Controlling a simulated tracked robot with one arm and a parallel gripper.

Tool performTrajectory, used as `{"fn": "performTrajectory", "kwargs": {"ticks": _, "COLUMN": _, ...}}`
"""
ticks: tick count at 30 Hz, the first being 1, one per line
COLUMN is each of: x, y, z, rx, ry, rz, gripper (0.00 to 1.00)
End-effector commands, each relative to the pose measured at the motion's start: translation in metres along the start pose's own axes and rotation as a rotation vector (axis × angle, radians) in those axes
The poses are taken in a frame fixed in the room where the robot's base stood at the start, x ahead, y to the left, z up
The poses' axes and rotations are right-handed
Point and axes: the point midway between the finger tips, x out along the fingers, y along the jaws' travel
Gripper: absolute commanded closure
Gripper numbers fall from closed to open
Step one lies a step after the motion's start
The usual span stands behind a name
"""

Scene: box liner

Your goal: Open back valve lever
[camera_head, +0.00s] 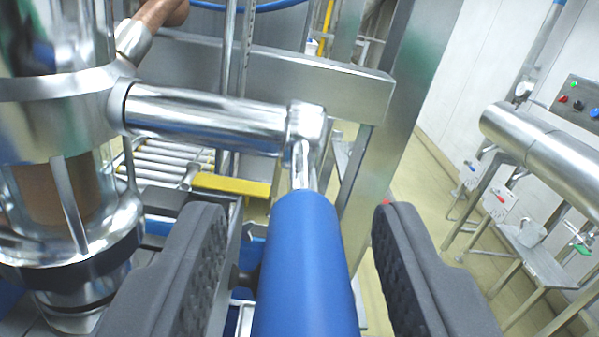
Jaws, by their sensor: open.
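The valve lever (304,265) has a thick blue handle that runs from the bottom of the picture up to a thin metal neck. The neck joins a shiny horizontal shaft (205,117), which comes out of the metal valve body (60,118) at the left. My gripper (298,215) is open, with one dark ribbed finger on each side of the blue handle. Gaps show between the handle and both fingers, with the wider gap on the left. The handle's lower end is cut off by the picture edge.
A steel frame beam (290,80) and a tall steel post (395,130) stand behind the lever. A roller conveyor (165,160) lies behind the valve. At the right are a large metal cylinder (545,150) and a control panel (580,100). Open floor (425,205) shows between.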

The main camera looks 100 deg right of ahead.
Motion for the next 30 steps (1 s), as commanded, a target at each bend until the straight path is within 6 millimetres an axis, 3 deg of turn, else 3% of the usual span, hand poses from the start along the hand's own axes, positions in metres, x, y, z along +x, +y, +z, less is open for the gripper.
{"fn": "performTrajectory", "kwargs": {"ticks": 12, "x": 0.009, "y": 0.000, "z": 0.001, "rx": -0.001, "ry": 0.000, "rz": 0.000, "gripper": 0.59}}
{"fn": "performTrajectory", "kwargs": {"ticks": 17, "x": 0.009, "y": 0.000, "z": 0.001, "rx": -0.001, "ry": 0.000, "rz": 0.000, "gripper": 1.00}}
{"fn": "performTrajectory", "kwargs": {"ticks": 19, "x": 0.008, "y": 0.000, "z": 0.000, "rx": -0.001, "ry": 0.000, "rz": 0.000, "gripper": 1.00}}
{"fn": "performTrajectory", "kwargs": {"ticks": 20, "x": -0.003, "y": -0.001, "z": 0.000, "rx": 0.000, "ry": 0.001, "rz": -0.004, "gripper": 1.00}}
{"fn": "performTrajectory", "kwargs": {"ticks": 30, "x": 0.020, "y": 0.003, "z": -0.003, "rx": 0.003, "ry": -0.055, "rz": 0.008, "gripper": 1.00}}
